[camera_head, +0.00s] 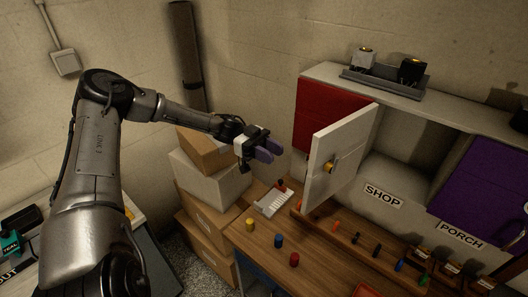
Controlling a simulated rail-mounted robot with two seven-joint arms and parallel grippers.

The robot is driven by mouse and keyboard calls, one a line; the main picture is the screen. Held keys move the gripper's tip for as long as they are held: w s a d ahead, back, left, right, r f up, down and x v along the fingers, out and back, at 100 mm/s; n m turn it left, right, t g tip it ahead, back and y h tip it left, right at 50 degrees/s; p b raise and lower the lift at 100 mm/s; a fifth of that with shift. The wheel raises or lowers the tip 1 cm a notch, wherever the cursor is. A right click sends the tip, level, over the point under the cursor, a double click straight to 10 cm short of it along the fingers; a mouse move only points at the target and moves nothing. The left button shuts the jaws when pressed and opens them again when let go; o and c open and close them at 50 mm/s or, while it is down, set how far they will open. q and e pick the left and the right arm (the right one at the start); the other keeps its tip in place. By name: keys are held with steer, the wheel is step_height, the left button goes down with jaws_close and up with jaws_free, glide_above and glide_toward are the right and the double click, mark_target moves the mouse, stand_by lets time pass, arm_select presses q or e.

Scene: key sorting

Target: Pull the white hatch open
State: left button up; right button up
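The white hatch (341,146) stands swung out from the cabinet, with the compartment (400,160) above the SHOP label open beside it. A yellow-orange knob (329,167) sits on the hatch's face. My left gripper (268,151), with purple fingers, is in the air to the left of the hatch and apart from it. Its fingers look spread with a small gap and nothing between them. My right gripper is not in view.
A red door (325,105) and a purple door (488,182) are on the same cabinet. Stacked boxes (212,180) stand below my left arm. The wooden table (262,242) holds several coloured pegs. A grey tray (385,81) with two lock blocks is on top of the cabinet.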

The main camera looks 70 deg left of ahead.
arm_select(q)
steer(key=shift+v, duration=1.3)
